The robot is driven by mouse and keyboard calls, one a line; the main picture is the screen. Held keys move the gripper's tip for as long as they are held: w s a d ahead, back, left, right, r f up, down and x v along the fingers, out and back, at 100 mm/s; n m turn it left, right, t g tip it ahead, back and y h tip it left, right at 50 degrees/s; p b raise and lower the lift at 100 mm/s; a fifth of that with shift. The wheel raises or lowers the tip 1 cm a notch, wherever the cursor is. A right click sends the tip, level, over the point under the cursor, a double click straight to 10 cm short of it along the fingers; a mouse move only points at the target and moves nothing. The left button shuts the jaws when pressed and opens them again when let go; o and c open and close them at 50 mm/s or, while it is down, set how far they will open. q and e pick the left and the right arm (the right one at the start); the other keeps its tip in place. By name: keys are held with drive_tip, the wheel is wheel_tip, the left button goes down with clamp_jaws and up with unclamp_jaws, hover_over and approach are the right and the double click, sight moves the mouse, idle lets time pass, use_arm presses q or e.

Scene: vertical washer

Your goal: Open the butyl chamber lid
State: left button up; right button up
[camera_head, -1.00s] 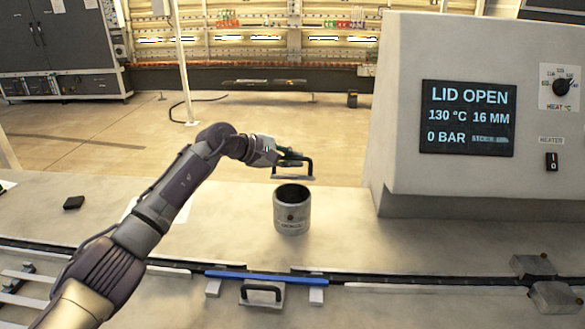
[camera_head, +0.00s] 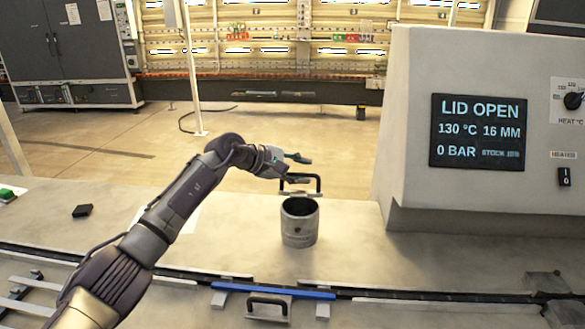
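The butyl chamber (camera_head: 299,228) is a short grey metal cylinder on the counter, with its dark open top showing. A flat lid with a black loop handle (camera_head: 319,184) shows just behind and above the chamber's rim. I cannot tell whether the lid rests on something there. My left gripper (camera_head: 304,169) is at the handle's upper left, with its two dark fingers spread apart and nothing seen between them. My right gripper is not in view.
The console's screen (camera_head: 478,132) at the right reads LID OPEN, 130 °C, 16 MM, 0 BAR. A second lid-like plate with a black handle (camera_head: 268,300) and a blue bar (camera_head: 273,291) lie in front. A small black block (camera_head: 82,210) sits on the counter's left.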

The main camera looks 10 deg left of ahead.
use_arm(q)
drive_tip(key=v, duration=1.2)
